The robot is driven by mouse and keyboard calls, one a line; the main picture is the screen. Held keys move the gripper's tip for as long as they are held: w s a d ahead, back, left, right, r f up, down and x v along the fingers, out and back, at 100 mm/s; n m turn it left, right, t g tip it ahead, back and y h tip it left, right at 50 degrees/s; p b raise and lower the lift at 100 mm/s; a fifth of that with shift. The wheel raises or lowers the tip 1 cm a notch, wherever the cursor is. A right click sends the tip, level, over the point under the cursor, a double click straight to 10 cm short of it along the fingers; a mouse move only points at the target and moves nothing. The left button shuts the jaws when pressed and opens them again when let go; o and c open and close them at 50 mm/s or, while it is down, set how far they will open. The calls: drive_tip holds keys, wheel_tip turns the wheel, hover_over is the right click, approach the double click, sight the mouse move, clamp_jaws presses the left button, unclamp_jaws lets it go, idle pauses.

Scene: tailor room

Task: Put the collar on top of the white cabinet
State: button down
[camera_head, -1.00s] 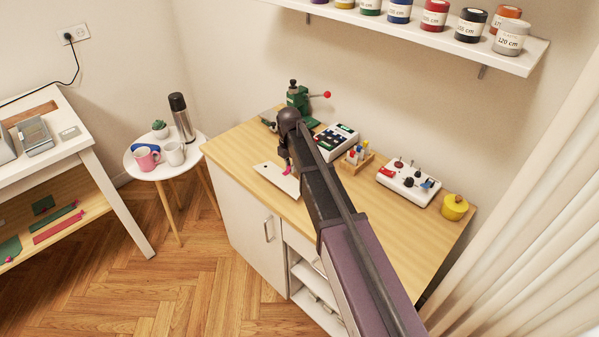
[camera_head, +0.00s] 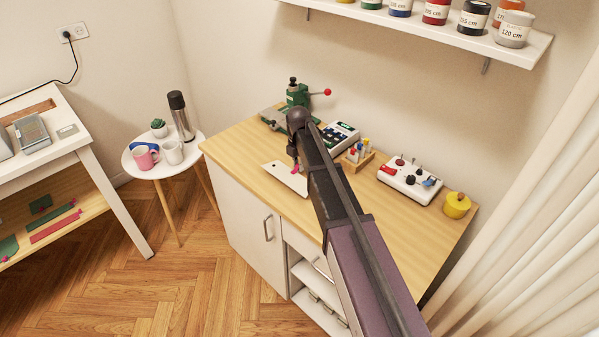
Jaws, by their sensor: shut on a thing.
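The collar appears to be the flat white piece (camera_head: 277,170) with a small dark hole near its left end. A small pink tab (camera_head: 296,168) shows on it. My gripper (camera_head: 295,161) points down and is shut at the pink tab; the arm hides part of the fingers. The collar is over the wooden top of the white cabinet (camera_head: 248,228), near its front edge. I cannot tell whether it touches the top or hangs just above it.
On the cabinet top, a green press (camera_head: 298,95), keypad device (camera_head: 341,135), pen holder (camera_head: 357,160), white control box (camera_head: 408,180) and yellow pot (camera_head: 456,205) stand behind and right. A shelf (camera_head: 510,47) is above. A round table (camera_head: 160,171) with mugs stands left.

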drive_tip(key=shift+f+b, duration=0.6)
drive_tip(key=shift+f, duration=0.35)
drive_tip(key=shift+f, duration=0.15)
drive_tip(key=c, duration=0.6)
unclamp_jaws()
drive_tip(key=shift+r, duration=0.2)
wheel_tip(320, 180, up, 12)
drive_tip(key=p, duration=1.2)
drive_tip(key=shift+s, duration=0.1)
